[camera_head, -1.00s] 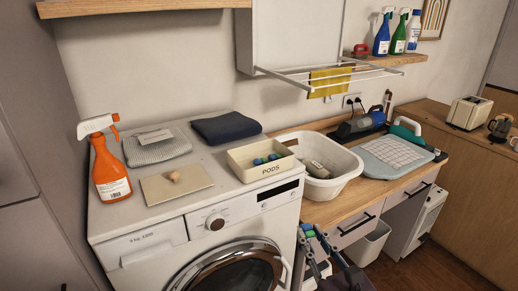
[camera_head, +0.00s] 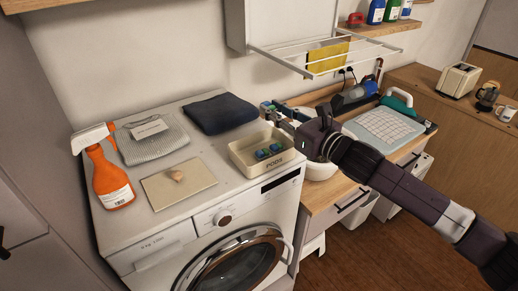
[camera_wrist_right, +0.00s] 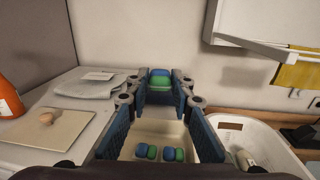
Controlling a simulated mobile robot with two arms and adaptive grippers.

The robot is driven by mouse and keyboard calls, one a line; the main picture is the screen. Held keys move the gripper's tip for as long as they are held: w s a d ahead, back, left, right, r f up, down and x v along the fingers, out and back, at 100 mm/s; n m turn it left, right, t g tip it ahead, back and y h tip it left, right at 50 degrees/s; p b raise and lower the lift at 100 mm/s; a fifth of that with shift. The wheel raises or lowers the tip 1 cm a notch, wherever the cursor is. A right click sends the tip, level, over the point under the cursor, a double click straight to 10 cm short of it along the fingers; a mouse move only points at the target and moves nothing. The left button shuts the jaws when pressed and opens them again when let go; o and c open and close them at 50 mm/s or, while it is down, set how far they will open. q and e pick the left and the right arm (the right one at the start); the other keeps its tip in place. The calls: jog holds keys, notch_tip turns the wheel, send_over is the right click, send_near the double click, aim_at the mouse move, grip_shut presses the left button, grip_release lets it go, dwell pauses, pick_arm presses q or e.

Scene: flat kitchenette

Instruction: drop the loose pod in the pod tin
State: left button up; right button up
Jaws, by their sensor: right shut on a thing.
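The pod tin (camera_head: 240,164) is an open cream box marked PODS on top of the washing machine. Two blue-and-green pods (camera_head: 269,151) lie in it; they also show in the right wrist view (camera_wrist_right: 159,153). My right gripper (camera_head: 270,106) is shut on the loose pod (camera_wrist_right: 160,82), which is blue and green and sits between the fingertips in the right wrist view. The gripper is raised near the tin's back right corner in the head view. In the wrist view the tin shows below and between the fingers. My left gripper is not in view.
An orange spray bottle (camera_head: 111,180), a board with a small knob-like item (camera_head: 177,175), a grey cloth (camera_head: 160,144) and a dark folded cloth (camera_head: 220,113) are on the machine. A white basket (camera_wrist_right: 250,140) stands right of the tin. A drying rack (camera_head: 330,60) hangs above.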

notch_tip(320, 180, down, 6)
jog(key=b, duration=0.4)
jog(key=shift+s+r+b, duration=0.1)
jog(key=shift+b, duration=0.2)
jog(key=o, duration=0.8)
jog(key=shift+o, duration=0.2)
jog(key=v, duration=1.2)
